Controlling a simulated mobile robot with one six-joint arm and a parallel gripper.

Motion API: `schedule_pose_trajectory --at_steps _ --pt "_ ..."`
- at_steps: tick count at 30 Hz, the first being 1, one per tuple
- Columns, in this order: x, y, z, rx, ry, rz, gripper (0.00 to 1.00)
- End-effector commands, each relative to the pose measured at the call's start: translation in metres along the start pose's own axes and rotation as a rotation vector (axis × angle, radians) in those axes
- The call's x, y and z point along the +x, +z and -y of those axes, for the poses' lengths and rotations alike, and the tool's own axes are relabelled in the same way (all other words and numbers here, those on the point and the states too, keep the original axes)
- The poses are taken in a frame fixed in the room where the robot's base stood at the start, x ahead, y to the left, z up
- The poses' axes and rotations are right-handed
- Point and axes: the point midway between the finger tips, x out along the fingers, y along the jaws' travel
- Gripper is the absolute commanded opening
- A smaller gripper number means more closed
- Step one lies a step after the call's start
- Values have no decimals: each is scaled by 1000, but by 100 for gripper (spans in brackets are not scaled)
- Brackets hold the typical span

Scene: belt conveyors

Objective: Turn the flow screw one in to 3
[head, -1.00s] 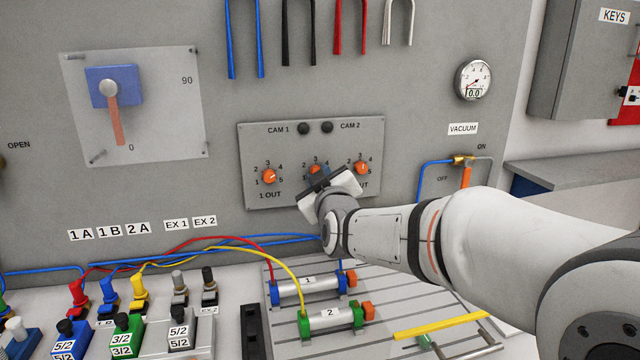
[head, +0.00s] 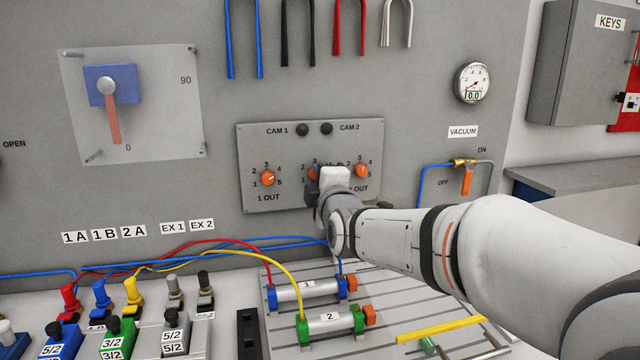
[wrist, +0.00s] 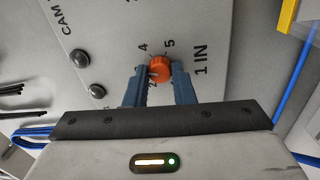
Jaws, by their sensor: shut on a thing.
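The flow screw one in is the middle orange knob (head: 314,173) on the grey panel (head: 290,199); my gripper partly covers it in the head view. In the wrist view the knob (wrist: 160,67) sits between my two blue-grey fingers, beside the printed "1 IN" and the numerals 4 and 5. My gripper (wrist: 161,78) is shut on it. A small mark shows on the knob's face, but I cannot tell for sure which numeral it points to.
Orange knob 1 OUT (head: 268,178) is to the left and another orange knob (head: 361,170) close to the right of my gripper. Two dark buttons (head: 303,130) are above. Cylinders (head: 305,291) and hoses lie on the bench below; a vacuum valve (head: 467,182) is at the right.

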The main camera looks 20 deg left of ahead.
Motion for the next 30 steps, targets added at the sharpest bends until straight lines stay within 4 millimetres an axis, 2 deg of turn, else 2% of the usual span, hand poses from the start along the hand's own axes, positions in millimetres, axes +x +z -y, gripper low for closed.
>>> schedule_pose_trajectory --at_steps 12,30 --pt "0 1 -1 -230 0 -9 0" --pt "0 0 -2 -279 0 -11 0"
